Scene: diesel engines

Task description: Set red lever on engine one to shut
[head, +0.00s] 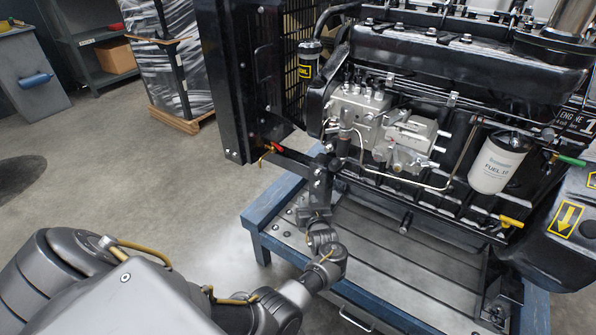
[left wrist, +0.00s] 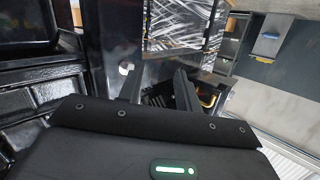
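The red lever (head: 279,148) is small and sits on a brass valve (head: 267,151) low beside the black radiator frame of engine one. My left gripper (head: 288,158) reaches up from the front, its dark fingers pointing left toward the valve and close to the lever. In the left wrist view the gripper's two fingers (left wrist: 158,88) stand apart with a gap between them. The lever cannot be made out there, so I cannot tell whether the fingers touch it. My right gripper is not in view.
The engine block (head: 450,80) stands on a blue-framed stand (head: 262,228). A white fuel filter (head: 497,163), a yellow-handled valve (head: 511,221) and a green handle (head: 570,160) are at right. A wrapped pallet load (head: 170,55) stands behind. The floor at left is clear.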

